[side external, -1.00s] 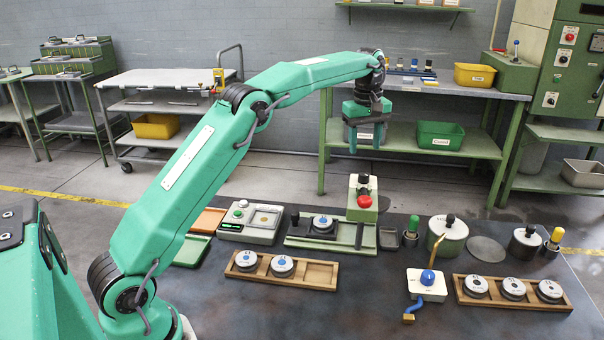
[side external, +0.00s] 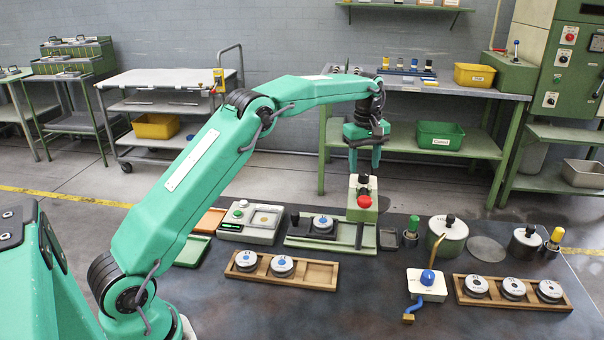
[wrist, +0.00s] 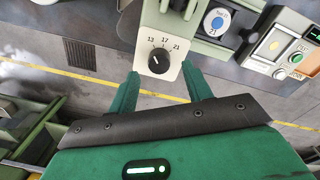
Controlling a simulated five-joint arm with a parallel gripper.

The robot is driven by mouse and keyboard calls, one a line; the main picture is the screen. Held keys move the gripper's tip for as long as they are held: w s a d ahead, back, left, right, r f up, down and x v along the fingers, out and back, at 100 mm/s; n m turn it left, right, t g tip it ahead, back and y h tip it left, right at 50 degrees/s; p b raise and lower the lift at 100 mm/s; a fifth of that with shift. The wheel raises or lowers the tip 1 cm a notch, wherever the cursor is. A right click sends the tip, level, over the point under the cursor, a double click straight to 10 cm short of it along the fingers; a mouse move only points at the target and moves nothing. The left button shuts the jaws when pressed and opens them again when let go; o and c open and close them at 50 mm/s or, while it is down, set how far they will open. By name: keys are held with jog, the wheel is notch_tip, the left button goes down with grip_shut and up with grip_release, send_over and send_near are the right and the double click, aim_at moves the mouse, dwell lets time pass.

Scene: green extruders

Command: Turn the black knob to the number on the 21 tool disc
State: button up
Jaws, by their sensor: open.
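The black knob (side external: 363,179) sits on a white-topped green box (side external: 361,213) with a red part on its front. In the wrist view the knob (wrist: 159,61) has 13, 17 and 21 around its upper side; its white mark is too small to read surely. My gripper (side external: 365,167) is just above the knob in the side view, pointing down. In the wrist view my gripper (wrist: 160,72) is open, its fingers on either side of the knob's line, holding nothing. The tool disc (wrist: 217,21) with a blue centre and a number resembling 21 lies in the green fixture; it also shows in the side view (side external: 323,223).
A scale-like device (side external: 250,221) stands left of the fixture. Wooden trays with discs lie at front left (side external: 281,282) and right (side external: 512,305). A blue-knobbed crank box (side external: 427,284) and several pots stand to the right.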

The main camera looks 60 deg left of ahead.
aim_at(364, 177)
jog(key=shift+f, duration=1.4)
jog(key=c, duration=1)
